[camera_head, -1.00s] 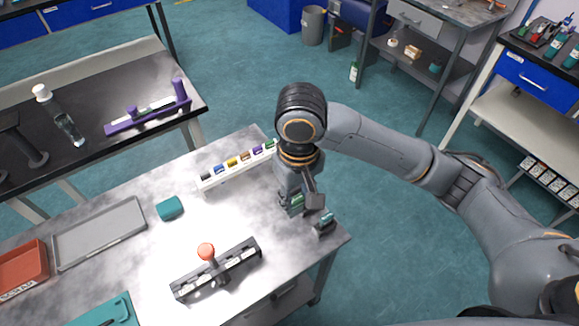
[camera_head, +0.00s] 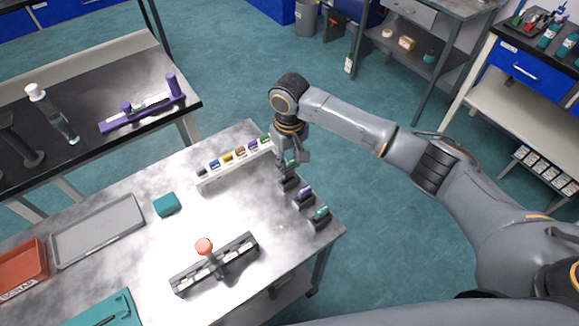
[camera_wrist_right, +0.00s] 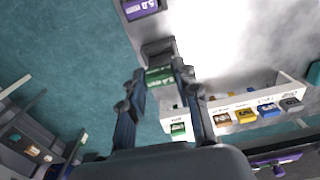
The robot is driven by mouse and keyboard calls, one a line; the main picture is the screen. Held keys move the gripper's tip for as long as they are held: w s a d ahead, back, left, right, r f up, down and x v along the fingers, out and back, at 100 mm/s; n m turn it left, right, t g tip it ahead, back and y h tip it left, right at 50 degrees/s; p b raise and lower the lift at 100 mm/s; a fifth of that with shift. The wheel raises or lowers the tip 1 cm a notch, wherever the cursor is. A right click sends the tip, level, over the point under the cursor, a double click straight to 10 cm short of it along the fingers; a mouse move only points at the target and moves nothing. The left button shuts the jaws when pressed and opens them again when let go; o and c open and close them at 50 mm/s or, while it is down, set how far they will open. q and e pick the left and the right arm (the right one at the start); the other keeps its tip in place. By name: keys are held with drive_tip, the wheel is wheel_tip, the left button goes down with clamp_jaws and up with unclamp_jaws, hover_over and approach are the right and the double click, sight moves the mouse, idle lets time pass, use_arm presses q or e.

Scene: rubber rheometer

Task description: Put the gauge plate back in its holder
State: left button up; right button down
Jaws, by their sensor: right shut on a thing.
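My right gripper (camera_head: 291,162) is at the far end of a row of small dark holders on the table's right side. In the right wrist view its two fingers (camera_wrist_right: 164,88) are shut on a green gauge plate (camera_wrist_right: 159,76) with white print. The plate also shows in the head view (camera_head: 289,168). It is right at the rearmost dark holder (camera_head: 289,184), which also shows in the wrist view (camera_wrist_right: 158,50). I cannot tell whether the plate is fully seated there. My left gripper is not in view.
A purple plate (camera_head: 305,192) and a teal plate (camera_head: 320,211) stand in the nearer holders. A white rack (camera_head: 225,171) with several coloured pieces is close on the left.

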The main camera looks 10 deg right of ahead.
sight(290, 163)
wheel_tip(290, 163, down, 2)
drive_tip(key=shift+f+p, duration=0.15)
drive_tip(key=shift+p, duration=0.3)
drive_tip(key=shift+f, duration=0.35)
drive_tip(key=shift+f, duration=0.15)
drive_tip(key=c, duration=1)
unclamp_jaws()
wheel_tip(290, 163, up, 12)
drive_tip(key=shift+r+b, duration=0.2)
drive_tip(key=shift+b, duration=0.8)
